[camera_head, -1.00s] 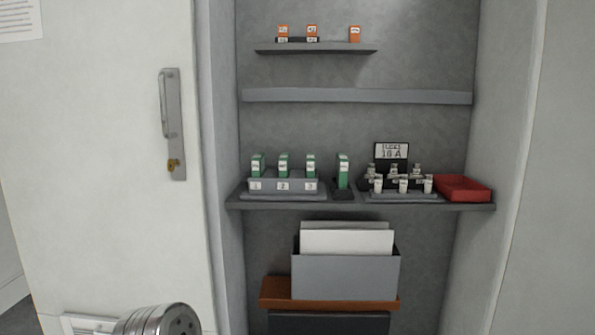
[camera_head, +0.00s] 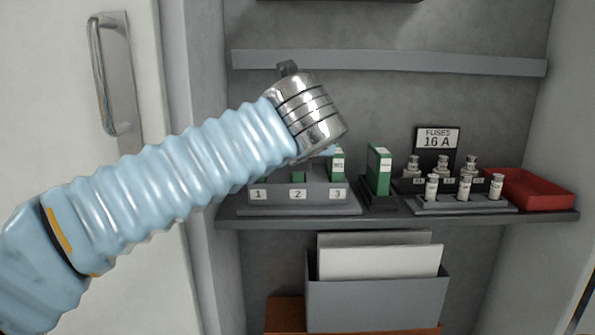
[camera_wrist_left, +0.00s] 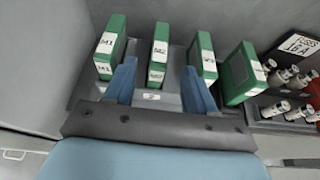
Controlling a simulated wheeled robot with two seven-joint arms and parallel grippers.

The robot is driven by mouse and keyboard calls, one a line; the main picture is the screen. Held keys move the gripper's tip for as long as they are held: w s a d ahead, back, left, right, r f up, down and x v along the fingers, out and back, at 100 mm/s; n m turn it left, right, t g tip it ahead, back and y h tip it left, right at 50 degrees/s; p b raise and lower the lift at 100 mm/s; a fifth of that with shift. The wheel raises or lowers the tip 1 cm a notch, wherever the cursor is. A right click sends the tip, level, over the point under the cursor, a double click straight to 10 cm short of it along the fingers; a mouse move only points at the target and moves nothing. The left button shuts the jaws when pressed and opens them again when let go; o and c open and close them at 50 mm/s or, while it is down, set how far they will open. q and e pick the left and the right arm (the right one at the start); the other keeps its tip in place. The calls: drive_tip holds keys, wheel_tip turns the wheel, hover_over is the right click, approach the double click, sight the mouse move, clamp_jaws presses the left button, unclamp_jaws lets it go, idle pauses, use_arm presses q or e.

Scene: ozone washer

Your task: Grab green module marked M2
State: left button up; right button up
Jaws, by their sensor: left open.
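The green module marked M2 (camera_wrist_left: 160,46) stands upright in the middle slot of a grey numbered rack (camera_head: 298,209). Only a small green part of it (camera_head: 298,177) shows in the head view, below my wrist. My left gripper (camera_wrist_left: 159,66) is open. Its two blue fingers reach toward the rack, one on each side of M2 in the wrist view, with nothing gripped. Whether they touch M2 I cannot tell. In the head view my left arm hides most of the gripper. My right gripper is not in view.
Green module M1 (camera_wrist_left: 110,45) stands left of M2, and another green module (camera_wrist_left: 203,57) right of it, close to the fingers. A separate green module (camera_head: 378,169) stands farther right, then fuses (camera_head: 465,188) and a red tray (camera_head: 535,190). A shelf (camera_head: 390,63) runs above.

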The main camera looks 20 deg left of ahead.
use_arm(q)
drive_tip(key=x, duration=1)
drive_tip(key=shift+s+p, duration=0.1)
drive_tip(key=shift+p, duration=0.2)
clamp_jaws()
